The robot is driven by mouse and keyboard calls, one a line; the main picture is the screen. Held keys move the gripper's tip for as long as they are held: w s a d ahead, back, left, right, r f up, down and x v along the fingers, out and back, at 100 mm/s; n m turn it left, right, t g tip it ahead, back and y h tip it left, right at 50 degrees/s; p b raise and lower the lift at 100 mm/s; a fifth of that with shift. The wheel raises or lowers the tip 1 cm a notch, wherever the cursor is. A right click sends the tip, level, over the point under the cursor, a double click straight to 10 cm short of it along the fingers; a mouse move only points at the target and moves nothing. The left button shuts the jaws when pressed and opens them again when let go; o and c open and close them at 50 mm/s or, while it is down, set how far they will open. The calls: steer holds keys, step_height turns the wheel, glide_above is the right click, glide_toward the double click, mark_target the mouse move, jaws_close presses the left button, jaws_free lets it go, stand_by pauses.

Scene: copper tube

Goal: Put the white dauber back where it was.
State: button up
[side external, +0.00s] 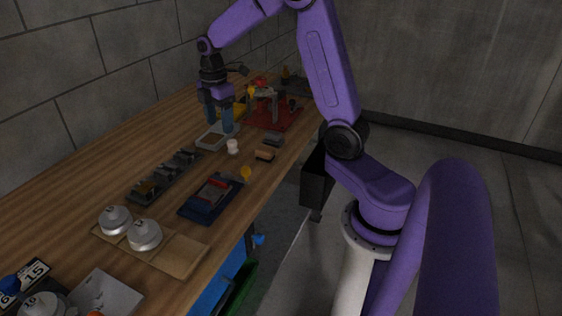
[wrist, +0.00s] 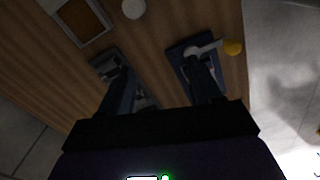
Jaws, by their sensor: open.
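A small white round-topped piece (side external: 233,147), which may be the white dauber, stands on the bench beside a shallow grey tray (side external: 200,141). The white piece also shows at the top edge of the wrist view (wrist: 133,8), clear of my fingers. My gripper (side external: 219,127) is open, pointing down above or beside the tray in the side view.
A blue mat (side external: 190,208) holds a dark red-and-grey item, with a yellow ball (side external: 246,172) near its corner. A red mat (side external: 285,121) with a fixture lies behind.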

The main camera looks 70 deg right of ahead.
steer(key=s+a+r+m, duration=0.1)
steer(key=s+a+r, duration=0.1)
steer(key=s+a, duration=1.2)
steer(key=s+a+f+m, duration=0.1)
steer(key=s+a, duration=0.1)
steer(key=s, duration=1.3)
steer(key=shift+s+a+f, duration=0.15)
steer(key=shift+s+f, duration=0.05)
